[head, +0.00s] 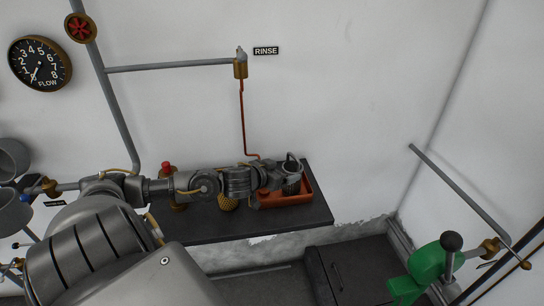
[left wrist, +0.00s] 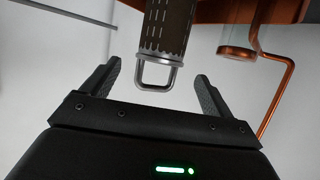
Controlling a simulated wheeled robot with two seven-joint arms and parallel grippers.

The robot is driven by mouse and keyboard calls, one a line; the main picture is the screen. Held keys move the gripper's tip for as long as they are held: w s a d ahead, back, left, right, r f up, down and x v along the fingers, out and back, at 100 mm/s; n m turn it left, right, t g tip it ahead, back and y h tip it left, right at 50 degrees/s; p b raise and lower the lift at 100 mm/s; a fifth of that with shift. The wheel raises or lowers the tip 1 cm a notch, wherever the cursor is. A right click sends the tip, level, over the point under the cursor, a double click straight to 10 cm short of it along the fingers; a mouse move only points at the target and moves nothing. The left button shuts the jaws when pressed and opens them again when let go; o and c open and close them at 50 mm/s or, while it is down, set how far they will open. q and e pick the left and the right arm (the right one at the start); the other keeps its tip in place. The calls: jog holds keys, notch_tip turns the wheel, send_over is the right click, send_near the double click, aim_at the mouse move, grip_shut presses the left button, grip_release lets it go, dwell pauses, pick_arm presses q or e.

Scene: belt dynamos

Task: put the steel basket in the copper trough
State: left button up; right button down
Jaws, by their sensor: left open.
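The steel basket (head: 292,183), a dark perforated cylinder with a looped handle, stands upright within the outline of the copper trough (head: 311,191), an orange-red tray on the dark shelf. In the left wrist view the basket (left wrist: 168,28) comes in from the top, its handle loop pointing at my gripper. A copper edge (left wrist: 250,10), likely the trough, shows behind it. My left gripper (head: 275,178) is beside the basket; in the wrist view its fingers (left wrist: 158,72) are apart, either side of the handle and not touching it. The basket's base is hidden. My right gripper is not in view.
A brass basket (head: 228,204) stands on the dark shelf (head: 255,229) left of the trough, partly under my arm. A red copper pipe (head: 243,120) runs down the wall behind the trough. A green fixture (head: 425,268) with a black knob is at lower right.

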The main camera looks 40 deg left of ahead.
pick_arm(q)
jog(key=shift+v, duration=2.65)
